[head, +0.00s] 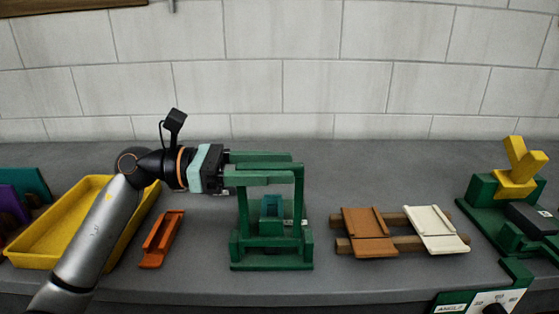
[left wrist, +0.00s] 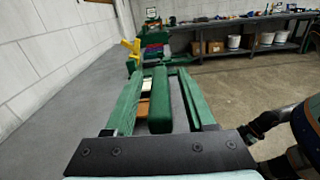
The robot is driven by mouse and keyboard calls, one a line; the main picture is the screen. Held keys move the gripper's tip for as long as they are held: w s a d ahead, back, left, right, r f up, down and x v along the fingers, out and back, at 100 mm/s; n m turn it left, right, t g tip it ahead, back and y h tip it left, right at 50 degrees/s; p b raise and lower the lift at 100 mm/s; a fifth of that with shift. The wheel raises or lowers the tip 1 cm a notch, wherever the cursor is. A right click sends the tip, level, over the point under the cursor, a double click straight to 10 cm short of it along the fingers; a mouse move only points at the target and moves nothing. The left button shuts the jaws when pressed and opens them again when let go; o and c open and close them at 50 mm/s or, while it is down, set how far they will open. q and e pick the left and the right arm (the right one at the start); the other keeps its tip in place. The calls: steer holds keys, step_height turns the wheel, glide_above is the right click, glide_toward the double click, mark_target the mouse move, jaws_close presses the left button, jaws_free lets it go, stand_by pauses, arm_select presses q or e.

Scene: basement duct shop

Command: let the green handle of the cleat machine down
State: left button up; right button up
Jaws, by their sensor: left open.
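The green cleat machine (head: 271,265) stands on the grey bench near the middle of the head view. Its green handle (head: 299,200) is raised, with uprights reaching to a level crossbar at the top. My left gripper (head: 288,168) comes in from the left at crossbar height. Its long green fingers are open, one on each side of the bar. In the left wrist view the handle bar (left wrist: 160,100) runs between the spread fingers of the gripper (left wrist: 162,75). Whether a finger touches the bar I cannot tell. My right gripper is not in view.
A yellow tray (head: 40,258) and an orange channel piece (head: 152,262) lie to the left. Brown (head: 367,232) and cream (head: 436,230) plates rest on wooden bars to the right. A green machine with a yellow top (head: 517,170) is at far right. A block wall stands behind.

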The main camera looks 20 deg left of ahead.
arm_select(q)
steer(key=shift+w+d, duration=0.15)
steer(key=shift+d, duration=0.3)
jaws_close()
stand_by(1.2)
